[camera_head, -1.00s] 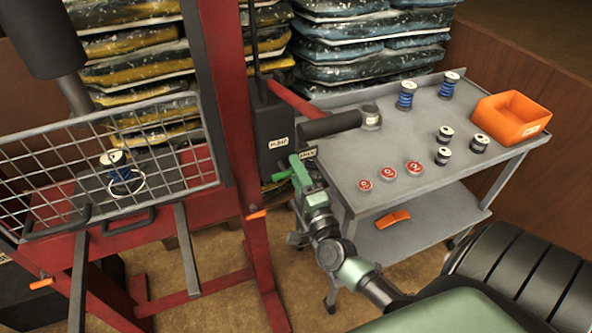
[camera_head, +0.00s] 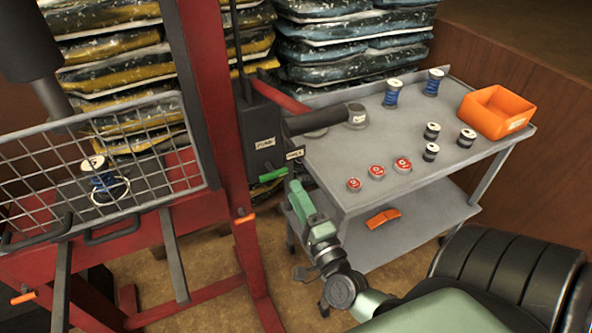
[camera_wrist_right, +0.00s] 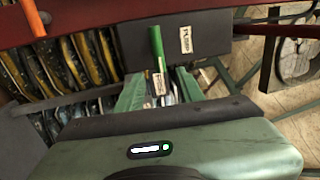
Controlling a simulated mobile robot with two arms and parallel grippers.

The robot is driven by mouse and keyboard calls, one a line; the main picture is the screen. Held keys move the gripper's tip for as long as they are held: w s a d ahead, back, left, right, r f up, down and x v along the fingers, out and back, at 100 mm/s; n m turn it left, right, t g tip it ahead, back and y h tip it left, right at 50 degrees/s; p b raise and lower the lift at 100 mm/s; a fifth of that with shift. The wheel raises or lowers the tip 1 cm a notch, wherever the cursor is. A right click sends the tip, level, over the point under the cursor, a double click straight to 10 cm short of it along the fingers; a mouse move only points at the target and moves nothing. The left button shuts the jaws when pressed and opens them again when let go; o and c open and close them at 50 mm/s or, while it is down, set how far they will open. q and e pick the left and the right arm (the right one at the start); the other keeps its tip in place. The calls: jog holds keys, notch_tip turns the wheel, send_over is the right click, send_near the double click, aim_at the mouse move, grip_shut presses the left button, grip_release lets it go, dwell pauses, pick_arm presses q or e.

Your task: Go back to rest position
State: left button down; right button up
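My right gripper (camera_head: 293,190) is in the middle of the head view, below and to the right of a green lever handle (camera_head: 272,175) on the dark pump box (camera_head: 262,130). In the right wrist view my right gripper (camera_wrist_right: 160,88) has its two green fingers spread apart. The green handle (camera_wrist_right: 157,45) appears between and beyond the fingers there, and in the head view a small gap separates it from the gripper. My left gripper is not in either view.
The grey cart (camera_head: 330,165) on the right carries red-topped discs, springs, black-and-white spools and an orange bin (camera_head: 497,112). The red press frame (camera_head: 220,90) with a wire guard (camera_head: 150,170) stands left. Stacked bags (camera_head: 350,45) are behind.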

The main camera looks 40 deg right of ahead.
jog(key=shift+f, duration=0.1)
jog(key=s+a+f+n+g+y, duration=0.2)
jog(key=s+f+n+g, duration=0.15)
jog(key=f, duration=0.75)
jog(key=s+a+f+n+g+y, duration=0.1)
jog(key=s+a+f+n+g, duration=0.3)
jog(key=f, duration=0.7)
jog(key=a+f+n+g+y, duration=0.15)
jog(key=f+n, duration=0.35)
jog(key=f, duration=0.6)
jog(key=s+a+f+n+g, duration=0.1)
jog(key=s+f+n+g, duration=0.3)
jog(key=s+f, duration=0.6)
jog(key=s+a+f+n+g, duration=0.1)
jog(key=s+f+n+g, duration=0.4)
jog(key=s+f, duration=0.5)
jog(key=s+n, duration=0.1)
jog(key=s, duration=0.8)
jog(key=shift+f+g, duration=0.3)
jog(key=shift+w+a, duration=0.1)
